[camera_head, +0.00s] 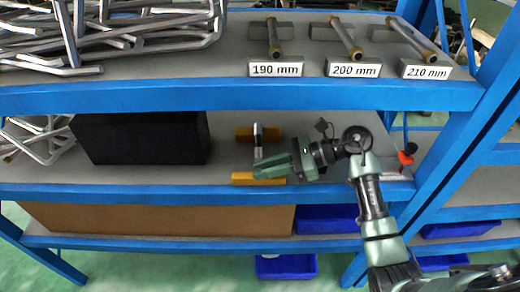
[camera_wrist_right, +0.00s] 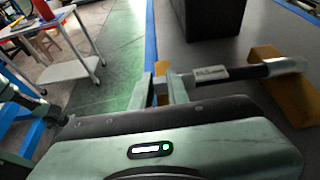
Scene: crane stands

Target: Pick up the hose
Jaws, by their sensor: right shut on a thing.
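The hose (camera_head: 258,140) is a short tube with a metal end, on the middle shelf. It spans two yellow rests, the far one (camera_head: 258,134) and the near one (camera_head: 243,179). In the right wrist view the hose (camera_wrist_right: 268,68) is dark with silvery ends and reaches right from my fingers to a yellow rest. My right gripper (camera_head: 262,169) is at the hose's near end, just over the near rest. It is shut on the hose, and its fingers (camera_wrist_right: 163,90) partly hide that end. My left gripper is not in view.
A black box (camera_head: 140,138) stands left of the hose. The upper shelf edge (camera_head: 200,97) runs above, with labelled tubes and bent metal rods on it. A small red-topped item (camera_head: 405,158) is right of my wrist. Blue bins (camera_head: 328,218) sit below.

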